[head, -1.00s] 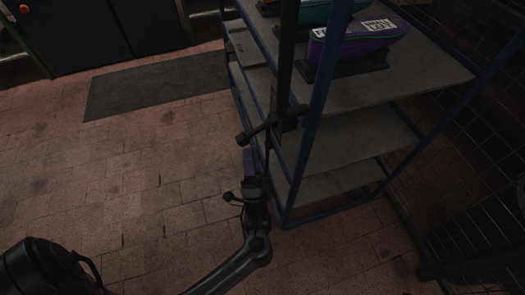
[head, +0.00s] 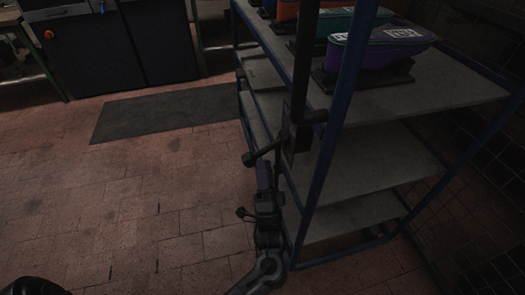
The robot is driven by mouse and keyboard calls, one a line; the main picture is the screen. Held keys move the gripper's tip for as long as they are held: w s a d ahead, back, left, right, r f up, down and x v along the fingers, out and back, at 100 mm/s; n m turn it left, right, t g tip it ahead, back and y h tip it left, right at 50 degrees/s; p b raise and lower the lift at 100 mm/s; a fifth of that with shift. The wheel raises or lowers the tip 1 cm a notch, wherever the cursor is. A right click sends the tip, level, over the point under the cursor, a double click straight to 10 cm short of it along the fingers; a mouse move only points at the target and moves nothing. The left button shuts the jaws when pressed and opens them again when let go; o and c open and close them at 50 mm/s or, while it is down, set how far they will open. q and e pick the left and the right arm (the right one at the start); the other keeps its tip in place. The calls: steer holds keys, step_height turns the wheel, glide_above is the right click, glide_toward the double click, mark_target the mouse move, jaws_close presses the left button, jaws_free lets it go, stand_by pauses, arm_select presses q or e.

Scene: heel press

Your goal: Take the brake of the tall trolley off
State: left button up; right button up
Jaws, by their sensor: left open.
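The tall trolley (head: 325,190) is a blue tube frame with several grey shelves, standing right of centre. On its near left upright is a dark plate with a black lever (head: 265,151) that sticks out to the left and ends in a knob. I take this lever to be the brake, though the dark picture does not confirm it. My left gripper (head: 263,178) is open, points up the picture and shows just below the lever's knob. I see no contact; its fingers are dim. My right gripper is not in view.
Purple (head: 372,62), teal and orange shoe-shaped pieces stand on the trolley's top shelf. A dark mat (head: 160,117) lies on the brick floor before a dark cabinet (head: 110,50). The floor left of the trolley is clear. A dark mesh or tiled wall is at right.

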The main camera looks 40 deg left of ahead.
mark_target(263, 152)
arm_select(q)
steer(key=shift+x, duration=2.55)
jaws_close()
